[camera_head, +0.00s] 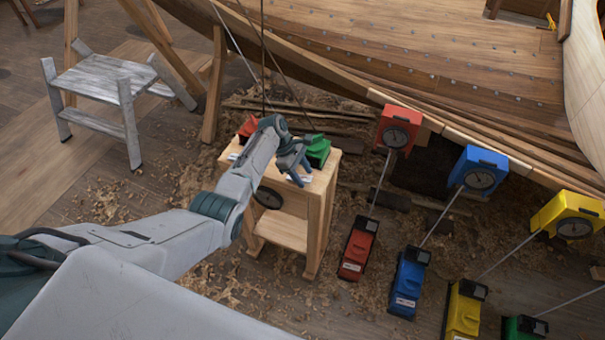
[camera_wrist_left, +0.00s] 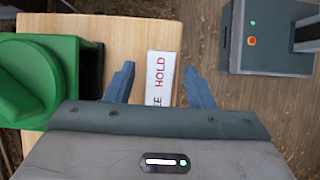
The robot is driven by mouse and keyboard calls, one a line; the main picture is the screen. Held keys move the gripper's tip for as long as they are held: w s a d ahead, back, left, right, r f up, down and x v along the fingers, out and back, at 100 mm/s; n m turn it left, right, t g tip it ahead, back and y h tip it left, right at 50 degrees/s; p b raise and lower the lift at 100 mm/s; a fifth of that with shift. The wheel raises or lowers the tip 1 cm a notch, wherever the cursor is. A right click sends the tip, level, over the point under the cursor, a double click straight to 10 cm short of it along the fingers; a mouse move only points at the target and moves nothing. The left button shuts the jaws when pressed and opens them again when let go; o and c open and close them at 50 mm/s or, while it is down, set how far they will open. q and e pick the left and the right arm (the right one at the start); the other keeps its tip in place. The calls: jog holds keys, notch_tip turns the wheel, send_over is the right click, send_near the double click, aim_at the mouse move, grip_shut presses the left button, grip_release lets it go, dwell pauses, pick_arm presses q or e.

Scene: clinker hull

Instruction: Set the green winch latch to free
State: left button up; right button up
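A green winch (camera_head: 317,151) sits on a small wooden stand (camera_head: 320,190). Its rounded green body (camera_wrist_left: 35,85) fills the left side of the left wrist view. A dark part (camera_wrist_left: 92,68) shows at its right edge; I cannot tell whether this is the latch or how the latch is set. A white label (camera_wrist_left: 160,78) reads HOLD, with a partly hidden word ending in "EE" below. My left gripper (camera_head: 295,168) is over the stand beside the winch. Its blue fingers (camera_wrist_left: 160,88) are open and apart, with the label visible between them. My right gripper is out of view.
A red unit (camera_head: 247,129) is at the stand's back left. Red (camera_head: 357,250), blue (camera_head: 407,285), yellow (camera_head: 463,310) and green (camera_head: 518,327) units stand on the shaving-strewn floor to the right. The wooden hull (camera_head: 450,60) rises behind; a grey step stool (camera_head: 105,82) is left.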

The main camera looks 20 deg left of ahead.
pick_arm(q)
jog(key=b+v, duration=0.2)
jog(key=v, duration=0.8)
jog(key=shift+a+r, duration=0.2)
jog(key=shift+r, duration=0.15)
